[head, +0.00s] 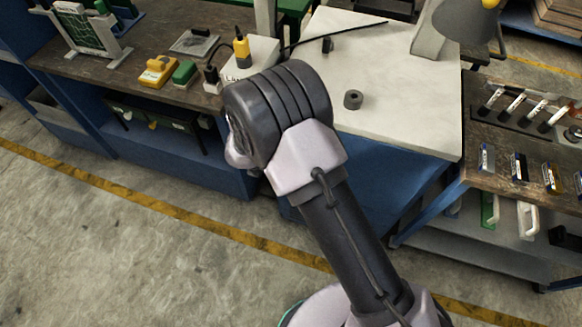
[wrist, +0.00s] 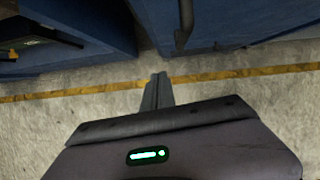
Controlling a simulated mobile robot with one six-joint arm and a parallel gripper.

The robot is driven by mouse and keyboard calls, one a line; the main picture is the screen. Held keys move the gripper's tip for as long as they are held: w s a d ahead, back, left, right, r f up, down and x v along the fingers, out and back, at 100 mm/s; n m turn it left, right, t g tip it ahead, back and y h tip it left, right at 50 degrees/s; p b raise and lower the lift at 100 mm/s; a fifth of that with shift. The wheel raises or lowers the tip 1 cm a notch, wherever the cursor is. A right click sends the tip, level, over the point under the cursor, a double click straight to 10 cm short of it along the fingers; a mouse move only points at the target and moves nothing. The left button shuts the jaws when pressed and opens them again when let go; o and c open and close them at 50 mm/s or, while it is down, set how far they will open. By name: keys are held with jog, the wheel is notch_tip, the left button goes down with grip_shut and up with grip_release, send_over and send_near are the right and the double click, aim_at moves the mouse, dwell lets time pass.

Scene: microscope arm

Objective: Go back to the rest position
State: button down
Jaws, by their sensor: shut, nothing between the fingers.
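In the wrist view my gripper (wrist: 158,76) is shut, with its two fingers together and nothing between them. It is over the concrete floor, with a yellow line and the blue bench bases beyond it. In the head view my arm rises from the bottom, bends at a dark joint in the middle and hides the gripper. The arm stands in front of the white-topped bench (head: 408,125).
A small dark cylinder (head: 353,99) stands on the white bench top. A yellow-and-black tool (head: 242,50) stands in a white block at the left. A wooden bench (head: 494,160) with several small items is at the right. The floor (head: 110,240) at the left is clear.

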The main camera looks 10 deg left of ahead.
jog(key=w+r+n+t+y+b, duration=0.1)
jog(key=w+r+n+t+y, duration=0.3)
jog(key=r, duration=1.1)
jog(key=d+r+n+g+y+b, duration=0.1)
jog(key=d+r+n, duration=0.35)
jog(key=r, duration=0.25)
jog(key=d+r+n+y+b, duration=0.1)
jog(key=d+r+n, duration=0.2)
jog(key=r+n, duration=0.4)
jog(key=s+d+r+n+b, duration=0.2)
jog(key=s+d+r+n, duration=0.4)
jog(key=s+d+n, duration=0.55)
jog(key=s+d+f+n+h, duration=0.2)
jog(key=s+d, duration=0.3)
jog(key=s, duration=0.1)
jog(key=s+d+f+n+g+h+b, duration=0.1)
jog(key=s+d+n+h, duration=0.1)
jog(key=s+d, duration=0.4)
jog(key=shift+s+f+n, duration=0.3)
jog(key=shift+s+f, duration=0.05)
jog(key=shift+s, duration=0.05)
